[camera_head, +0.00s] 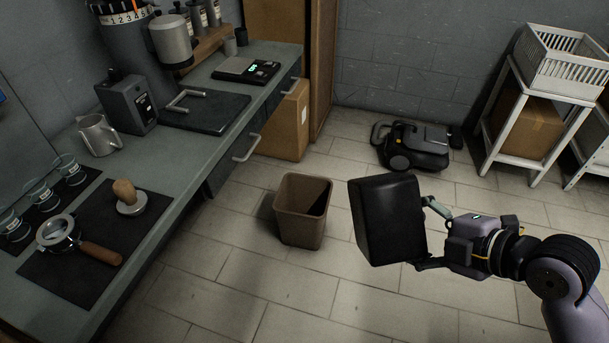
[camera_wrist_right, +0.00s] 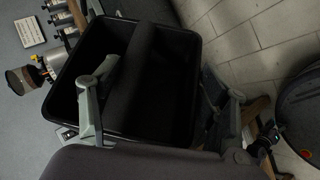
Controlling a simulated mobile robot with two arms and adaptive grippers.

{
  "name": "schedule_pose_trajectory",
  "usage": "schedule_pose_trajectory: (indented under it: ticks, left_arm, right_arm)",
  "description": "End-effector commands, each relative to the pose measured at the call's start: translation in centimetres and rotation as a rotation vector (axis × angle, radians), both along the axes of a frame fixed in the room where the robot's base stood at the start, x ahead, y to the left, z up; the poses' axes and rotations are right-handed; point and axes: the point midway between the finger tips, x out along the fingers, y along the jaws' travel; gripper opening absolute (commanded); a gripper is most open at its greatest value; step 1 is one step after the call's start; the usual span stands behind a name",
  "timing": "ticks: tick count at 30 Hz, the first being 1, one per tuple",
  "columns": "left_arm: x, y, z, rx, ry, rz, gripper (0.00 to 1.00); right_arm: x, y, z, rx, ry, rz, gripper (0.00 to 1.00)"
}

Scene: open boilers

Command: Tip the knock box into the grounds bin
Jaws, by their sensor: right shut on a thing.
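The knock box (camera_head: 388,220) is a black box held up in the air, a little tilted, to the right of the bin in the head view. My right gripper (camera_head: 427,234) is shut on it from the right. In the right wrist view the open side of the knock box (camera_wrist_right: 172,85) shows, with a dark bar across it. Its inside is too dark to tell what it holds. The grounds bin (camera_head: 302,211) is a brown open bin standing upright on the floor, apart from the box. My left gripper is not in view.
A counter (camera_head: 205,85) runs along the left, with a portafilter (camera_head: 75,240), tamper (camera_head: 130,200), pitcher (camera_head: 98,135) and scale (camera_head: 247,69). A black machine (camera_head: 415,145) sits on the floor at the back. A white rack (camera_head: 530,110) stands at right. Floor around the bin is clear.

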Motion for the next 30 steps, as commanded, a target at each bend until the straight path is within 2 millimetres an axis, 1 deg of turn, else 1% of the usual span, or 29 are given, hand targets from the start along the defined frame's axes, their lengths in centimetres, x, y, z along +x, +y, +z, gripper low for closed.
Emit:
schedule_pose_trajectory:
  ticks: [1,3,6,22,26,30]
  left_arm:
    - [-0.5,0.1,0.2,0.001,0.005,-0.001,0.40]
    - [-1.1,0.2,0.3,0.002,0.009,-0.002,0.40]
    - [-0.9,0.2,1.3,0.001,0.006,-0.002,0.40]
    - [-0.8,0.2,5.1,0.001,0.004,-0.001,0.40]
    - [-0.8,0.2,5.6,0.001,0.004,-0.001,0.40]
    - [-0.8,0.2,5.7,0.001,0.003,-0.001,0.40]
  right_arm:
    - [0.0,0.0,0.4,-0.002,-0.006,0.001,0.08]
    - [0.0,0.0,0.4,-0.010,-0.008,0.000,0.08]
    - [0.0,0.1,0.8,-0.039,-0.015,0.000,0.08]
    - [0.0,0.1,1.5,-0.197,-0.057,0.001,0.08]
    - [0.0,0.1,1.5,-0.229,-0.064,0.002,0.08]
    - [0.0,0.0,1.3,-0.242,-0.069,0.000,0.08]
